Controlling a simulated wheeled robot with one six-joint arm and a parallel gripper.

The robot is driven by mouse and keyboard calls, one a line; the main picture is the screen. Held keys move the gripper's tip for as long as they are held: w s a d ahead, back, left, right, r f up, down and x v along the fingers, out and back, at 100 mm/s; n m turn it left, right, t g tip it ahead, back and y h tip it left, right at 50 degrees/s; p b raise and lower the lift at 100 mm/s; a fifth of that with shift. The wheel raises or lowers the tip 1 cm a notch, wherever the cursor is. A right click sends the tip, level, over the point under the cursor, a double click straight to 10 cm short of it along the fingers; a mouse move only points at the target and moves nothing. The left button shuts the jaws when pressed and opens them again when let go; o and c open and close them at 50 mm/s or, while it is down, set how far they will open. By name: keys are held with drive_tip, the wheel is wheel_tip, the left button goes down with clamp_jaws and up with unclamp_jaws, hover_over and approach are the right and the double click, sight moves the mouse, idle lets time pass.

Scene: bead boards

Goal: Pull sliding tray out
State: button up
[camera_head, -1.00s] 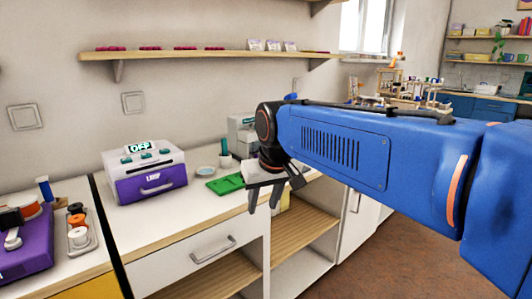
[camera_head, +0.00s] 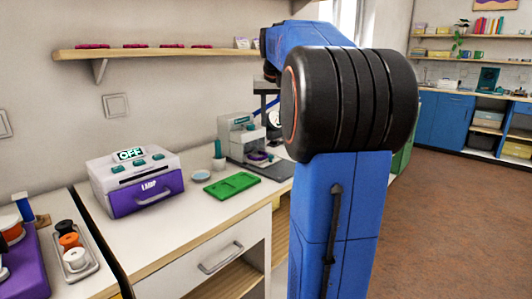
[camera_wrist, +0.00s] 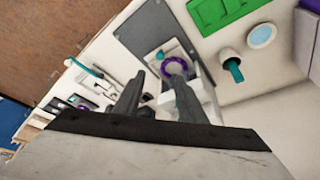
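A white box labelled LAMP with a purple front (camera_head: 145,196) and a grey handle stands on the left counter. Its display reads OFF. A grey and white machine (camera_head: 238,137) stands further along the counter, with a purple ring low at its front. The purple ring (camera_wrist: 174,67) also shows in the wrist view, with pale parts of the machine around it. I cannot tell for certain which part is the sliding tray. My gripper (camera_wrist: 156,82) is open and empty, above the machine, with its fingers apart near the ring. In the head view my arm hides most of the gripper.
A green tray (camera_head: 232,186), a small blue dish (camera_head: 201,175) and a white cup (camera_head: 219,163) lie between lamp and machine. A rack of spools (camera_head: 75,252) stands at left. A wall shelf (camera_head: 170,53) runs above. The counter before the lamp is clear.

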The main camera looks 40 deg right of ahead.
sight(271, 156)
drive_tip(key=x, duration=1.7)
drive_tip(key=shift+f, duration=0.15)
